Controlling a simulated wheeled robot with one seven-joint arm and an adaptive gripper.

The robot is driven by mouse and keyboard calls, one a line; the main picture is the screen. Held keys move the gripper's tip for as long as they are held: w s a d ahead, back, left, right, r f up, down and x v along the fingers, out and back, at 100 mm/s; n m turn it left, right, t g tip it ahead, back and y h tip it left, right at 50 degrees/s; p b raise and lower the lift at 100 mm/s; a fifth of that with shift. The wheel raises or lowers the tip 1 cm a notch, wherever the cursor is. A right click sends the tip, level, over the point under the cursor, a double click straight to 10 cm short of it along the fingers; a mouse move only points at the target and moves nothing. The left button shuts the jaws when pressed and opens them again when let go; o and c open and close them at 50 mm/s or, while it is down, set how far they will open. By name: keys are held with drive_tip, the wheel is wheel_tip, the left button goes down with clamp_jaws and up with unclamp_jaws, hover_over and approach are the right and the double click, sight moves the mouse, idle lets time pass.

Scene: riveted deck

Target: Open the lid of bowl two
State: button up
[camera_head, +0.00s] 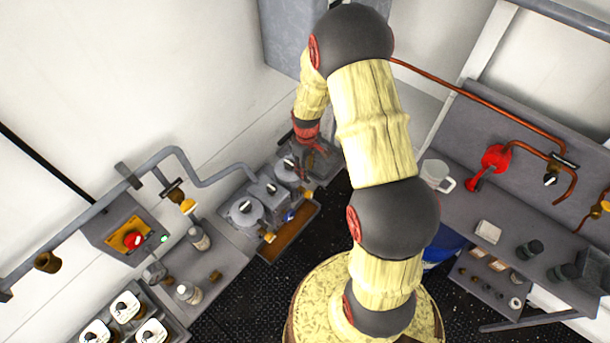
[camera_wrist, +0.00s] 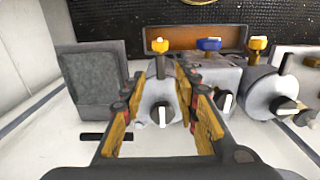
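Two round grey lidded bowls stand in a row by the wall; I see no number telling which is bowl two. In the wrist view, one bowl (camera_wrist: 154,96) with a white-marked knob (camera_wrist: 162,116) on its lid lies between the spread fingers of my gripper (camera_wrist: 158,78). In the head view this bowl (camera_head: 286,172) is partly hidden by my gripper (camera_head: 308,166). The other bowl (camera_head: 244,213) is farther from my gripper; it also shows in the wrist view (camera_wrist: 268,93). Both lids look seated. Contact between fingers and knob cannot be told.
A grey box with a blue valve (camera_wrist: 209,44) sits between the bowls. Orange valves (camera_wrist: 160,46) and a brown tray (camera_head: 290,238) lie in front. A grey block (camera_wrist: 92,85) stands close beside my gripper.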

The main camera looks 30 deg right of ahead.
sight(294, 172)
drive_tip(key=shift+s+f+p, duration=0.1)
drive_tip(key=shift+f+p, duration=0.3)
drive_tip(key=shift+f, duration=2.4)
drive_tip(key=shift+c, duration=1.2)
clamp_jaws()
